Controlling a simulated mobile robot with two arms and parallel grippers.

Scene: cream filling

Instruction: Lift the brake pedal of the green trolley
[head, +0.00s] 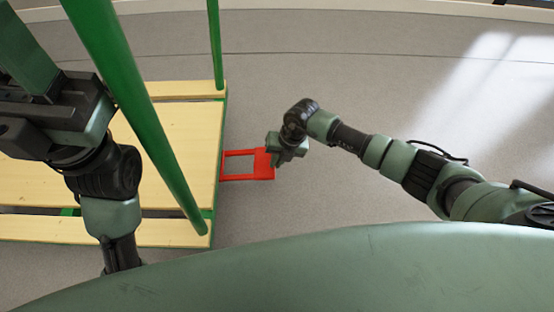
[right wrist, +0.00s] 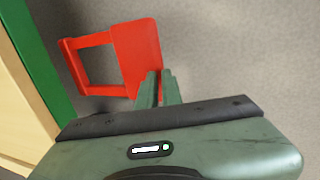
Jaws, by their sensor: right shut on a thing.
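The brake pedal (head: 264,168) is a flat red plate with a rectangular opening. It sticks out from the right side of the green trolley (head: 165,90), whose deck is pale wood. My right gripper (head: 275,152) is at the pedal's outer right edge. In the right wrist view, the gripper's green fingers (right wrist: 160,82) are close together at the lower edge of the red plate (right wrist: 138,45), and are shut on it. My left gripper (head: 28,60) is over the trolley deck at the far left; its fingertips are not clear.
A green upright post (head: 130,90) of the trolley leans across the view between my left arm and the pedal. A thinner green post (head: 215,45) stands at the far corner. The grey floor (head: 350,80) right of the trolley is clear.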

